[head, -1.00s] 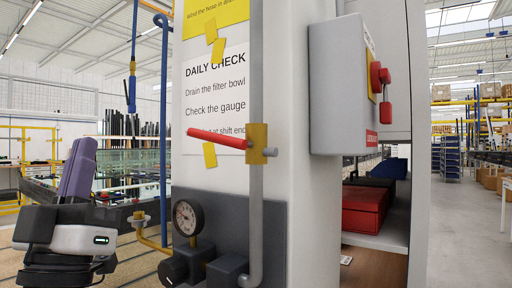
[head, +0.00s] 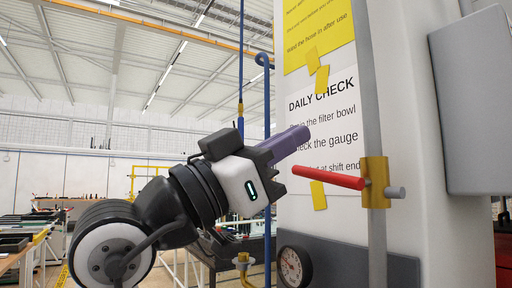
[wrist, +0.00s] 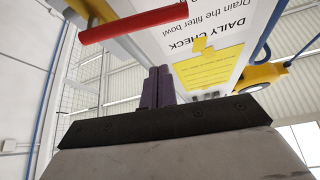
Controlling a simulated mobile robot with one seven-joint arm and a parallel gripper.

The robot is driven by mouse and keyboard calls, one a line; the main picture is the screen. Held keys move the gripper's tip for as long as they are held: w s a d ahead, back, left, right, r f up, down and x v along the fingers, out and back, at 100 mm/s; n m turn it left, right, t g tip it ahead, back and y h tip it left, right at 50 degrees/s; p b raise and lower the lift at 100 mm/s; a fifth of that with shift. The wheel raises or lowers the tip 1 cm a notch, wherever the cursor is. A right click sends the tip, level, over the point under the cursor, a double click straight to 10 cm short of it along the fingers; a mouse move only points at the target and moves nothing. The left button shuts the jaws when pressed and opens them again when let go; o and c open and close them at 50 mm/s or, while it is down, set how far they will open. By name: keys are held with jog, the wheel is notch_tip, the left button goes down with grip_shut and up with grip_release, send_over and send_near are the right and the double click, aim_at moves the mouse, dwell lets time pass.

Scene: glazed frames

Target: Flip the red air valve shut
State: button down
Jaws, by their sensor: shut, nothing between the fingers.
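The red air valve handle (head: 328,177) sticks out to the left, nearly level, from a yellow valve body (head: 375,182) on a grey vertical pipe (head: 377,240). My gripper (head: 303,134) is shut and empty, its purple fingers together. In the head view it shows up and to the left of the handle, pointing to the upper right. In the wrist view the shut fingers (wrist: 158,72) point up, and the red handle (wrist: 145,24) lies beyond their tips and to the left. I see no contact between fingers and handle.
A white post with a daily check sheet (head: 325,110) and a yellow notice (head: 312,30) stands behind the pipe. A pressure gauge (head: 293,266) is below. A grey box (head: 475,105) juts out at the right. A blue hose (head: 266,120) hangs left of the post.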

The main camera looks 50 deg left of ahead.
aim_at(311, 177)
jog(key=w+f, duration=0.1)
jog(key=f, duration=0.1)
jog(key=w+f, duration=0.1)
jog(key=shift+w+a+p, duration=0.25)
jog(key=shift+w+p, duration=0.05)
jog(key=shift+p, duration=0.05)
jog(key=shift+f+n+y+b, duration=0.8)
jog(key=shift+f+n+b, duration=0.2)
jog(key=shift+n, duration=0.1)
jog(key=shift+w+a, duration=0.1)
